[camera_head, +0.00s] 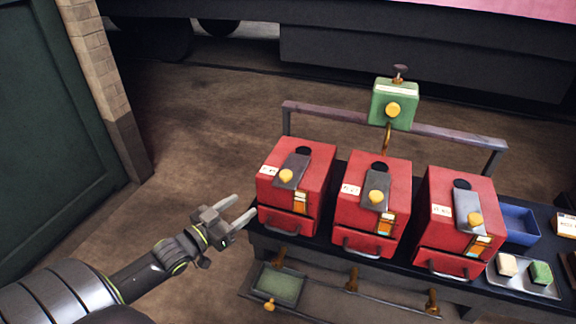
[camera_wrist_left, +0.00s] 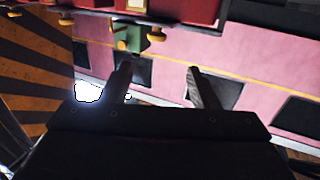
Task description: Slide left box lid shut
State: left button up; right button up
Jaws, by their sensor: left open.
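The left box (camera_head: 317,180) is the leftmost of three red boxes on a dark bench. Its grey sliding lid (camera_head: 293,168) lies on the sloping top, with a yellow knob (camera_head: 286,176) near its lower end. A dark round opening (camera_head: 303,151) shows uncovered above the lid's upper edge. My left gripper (camera_head: 245,207) is open and empty, to the left of the left box and close to its lower left side, apart from the knob. In the left wrist view its two fingers (camera_wrist_left: 158,70) are spread with nothing between them. My right gripper is not in view.
The middle red box (camera_head: 343,208) and right red box (camera_head: 429,225) have similar lids and knobs. A green box (camera_head: 381,108) stands on a rail behind. A blue tray (camera_head: 531,221) and a metal tray (camera_head: 493,281) lie at right. Open floor lies left of the bench.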

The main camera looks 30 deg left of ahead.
pick_arm(q)
jog(key=b, duration=0.7)
send_near(281, 177)
jog(key=w, duration=0.6)
jog(key=w+d+b, duration=0.1)
jog(key=w, duration=0.1)
jog(key=w+b, duration=0.1)
jog(key=w, duration=0.2)
jog(key=shift+d, duration=0.35)
jog(key=shift+w, duration=0.3)
jog(key=c, duration=0.9)
grip_shut()
